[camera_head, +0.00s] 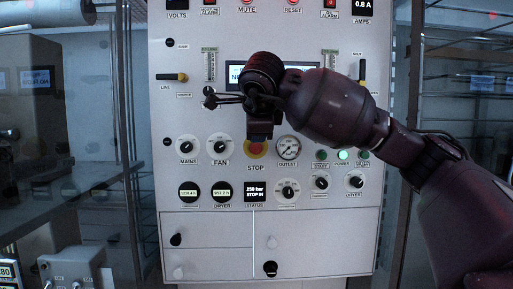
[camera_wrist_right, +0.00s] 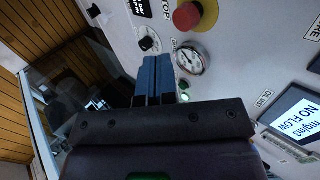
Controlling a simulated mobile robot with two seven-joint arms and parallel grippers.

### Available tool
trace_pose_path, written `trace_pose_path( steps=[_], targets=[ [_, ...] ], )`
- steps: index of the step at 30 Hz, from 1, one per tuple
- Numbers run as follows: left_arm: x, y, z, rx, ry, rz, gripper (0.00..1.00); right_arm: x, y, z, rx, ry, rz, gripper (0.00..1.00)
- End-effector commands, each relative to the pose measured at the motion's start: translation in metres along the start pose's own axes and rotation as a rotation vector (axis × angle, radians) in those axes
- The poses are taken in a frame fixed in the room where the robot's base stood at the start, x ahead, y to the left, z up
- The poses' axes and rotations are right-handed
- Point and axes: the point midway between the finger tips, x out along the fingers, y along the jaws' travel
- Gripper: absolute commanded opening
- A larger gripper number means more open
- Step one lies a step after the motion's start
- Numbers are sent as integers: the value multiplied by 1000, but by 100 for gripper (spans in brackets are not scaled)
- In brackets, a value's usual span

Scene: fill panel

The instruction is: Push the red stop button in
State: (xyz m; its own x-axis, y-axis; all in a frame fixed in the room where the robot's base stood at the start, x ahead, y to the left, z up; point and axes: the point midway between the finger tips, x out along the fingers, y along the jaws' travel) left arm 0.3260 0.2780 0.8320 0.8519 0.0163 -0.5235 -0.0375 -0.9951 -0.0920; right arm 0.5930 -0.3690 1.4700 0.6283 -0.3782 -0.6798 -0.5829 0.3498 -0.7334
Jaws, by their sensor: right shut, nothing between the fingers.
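The red stop button (camera_head: 257,150) sits on a yellow ring in the middle of the panel, above the STOP label. In the head view my right gripper hides part of it. The button (camera_wrist_right: 187,16) shows whole at the top of the right wrist view, standing out from its yellow ring. My right gripper (camera_head: 260,134) points down in front of the panel, its fingers shut and empty. In the wrist view its blue fingertips (camera_wrist_right: 156,62) appear to the lower left of the button. I cannot tell its exact distance from the button. My left gripper is out of view.
A pressure gauge (camera_head: 288,148) is right of the button, and the FAN knob (camera_head: 220,146) is left of it. A status display (camera_head: 255,192) below reads "250 bar STOP IN". Levers (camera_head: 172,77) and sliders are higher up. Glass-sided shelving stands on both sides.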

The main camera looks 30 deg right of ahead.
Motion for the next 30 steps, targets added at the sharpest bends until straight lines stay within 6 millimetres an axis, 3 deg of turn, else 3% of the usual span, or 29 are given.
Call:
trace_pose_path(
  steps=[6,10,30],
  targets=[
    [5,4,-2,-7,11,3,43,-33,0,0,0,-2,-2,0],
    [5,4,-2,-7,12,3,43,-42,0,0,0,0,-1,0],
    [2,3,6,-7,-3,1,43,-46,0,0,3,0,0,0]
  ],
)
